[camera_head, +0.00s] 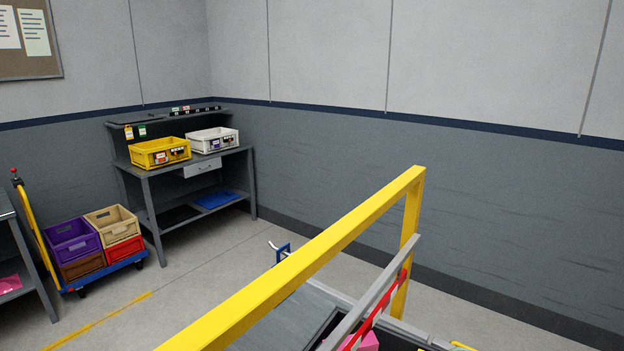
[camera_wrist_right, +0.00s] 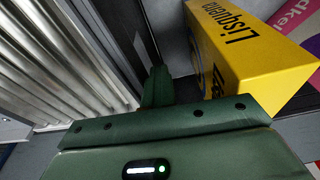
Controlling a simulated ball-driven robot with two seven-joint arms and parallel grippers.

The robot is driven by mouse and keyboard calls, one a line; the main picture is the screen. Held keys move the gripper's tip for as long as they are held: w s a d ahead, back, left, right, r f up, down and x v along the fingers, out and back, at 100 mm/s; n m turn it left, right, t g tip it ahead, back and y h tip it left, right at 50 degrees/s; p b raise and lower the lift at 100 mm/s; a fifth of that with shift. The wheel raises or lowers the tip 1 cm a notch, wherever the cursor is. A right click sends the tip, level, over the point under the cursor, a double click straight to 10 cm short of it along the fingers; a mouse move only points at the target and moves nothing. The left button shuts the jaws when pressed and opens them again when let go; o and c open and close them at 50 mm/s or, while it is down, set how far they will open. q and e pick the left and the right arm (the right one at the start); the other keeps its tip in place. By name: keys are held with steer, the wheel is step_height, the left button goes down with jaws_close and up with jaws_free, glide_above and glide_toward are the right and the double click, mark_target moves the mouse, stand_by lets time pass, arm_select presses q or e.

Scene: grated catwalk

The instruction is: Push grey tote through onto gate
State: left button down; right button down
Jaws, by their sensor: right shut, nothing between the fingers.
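In the right wrist view my right gripper (camera_wrist_right: 158,85) is green and shut, with nothing between its fingers. Its tip is close to a dark grey wall (camera_wrist_right: 172,30), probably the grey tote's side; I cannot tell whether they touch. A yellow box (camera_wrist_right: 250,52) with dark lettering stands just right of this wall. I cannot make out the gate for certain. My left gripper is in neither view.
A yellow frame (camera_head: 330,243) crosses the head view, with a grey bar (camera_head: 372,296) beneath it. Ribbed metal (camera_wrist_right: 60,60) lies left in the wrist view. A workbench (camera_head: 200,166) with yellow and white crates and a loaded cart (camera_head: 118,270) stand further off.

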steer(key=s+d+p, duration=1)
steer(key=s+d, duration=0.3)
steer(key=d, duration=0.4)
stand_by(1.8)
step_height(320, 180, up, 8)
steer(key=p, duration=0.9)
steer(key=shift+s+f, duration=0.1)
